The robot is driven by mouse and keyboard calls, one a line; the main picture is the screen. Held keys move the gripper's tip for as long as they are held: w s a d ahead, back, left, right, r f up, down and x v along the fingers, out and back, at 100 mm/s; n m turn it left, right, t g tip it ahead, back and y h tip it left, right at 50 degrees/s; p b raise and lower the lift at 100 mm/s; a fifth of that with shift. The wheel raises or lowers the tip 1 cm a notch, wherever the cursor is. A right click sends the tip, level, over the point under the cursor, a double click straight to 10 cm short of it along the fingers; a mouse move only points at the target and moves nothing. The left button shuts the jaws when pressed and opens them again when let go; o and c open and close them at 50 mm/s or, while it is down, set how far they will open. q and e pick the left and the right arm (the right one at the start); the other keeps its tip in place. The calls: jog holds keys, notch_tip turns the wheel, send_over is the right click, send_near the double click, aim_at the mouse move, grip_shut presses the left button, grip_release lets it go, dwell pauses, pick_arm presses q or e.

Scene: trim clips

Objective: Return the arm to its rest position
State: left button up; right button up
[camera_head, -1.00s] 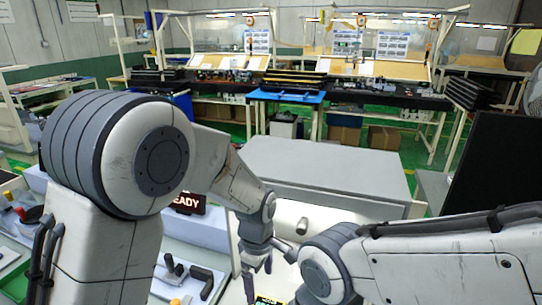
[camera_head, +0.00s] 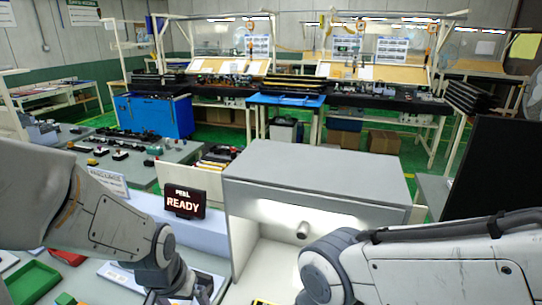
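My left arm comes in from the lower left. Its gripper (camera_head: 178,297) is at the bottom edge, over the work surface in front of the display, pointing down. Its fingertips are partly cut off by the frame, so I cannot tell whether it is open or shut. My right arm comes in from the lower right and its links cover the front right of the grey box. The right gripper is out of view. No trim clip can be made out.
A grey box with a lit, open front (camera_head: 310,178) stands at centre. A display reading READY (camera_head: 185,202) stands left of it. A green tray (camera_head: 33,284) lies at lower left. A dark panel (camera_head: 495,165) is at right. Workbenches stand behind.

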pick_arm(q)
jog(key=s+d+r+m+g+b, duration=0.1)
jog(key=s+d+r+m, duration=0.3)
jog(key=s+d, duration=0.8)
jog(key=s+m+g, duration=0.1)
jog(key=m, duration=0.1)
jog(key=shift+d+m+g+h, duration=0.3)
jog(key=shift+d+m+h, duration=0.05)
jog(key=shift+m+h, duration=0.05)
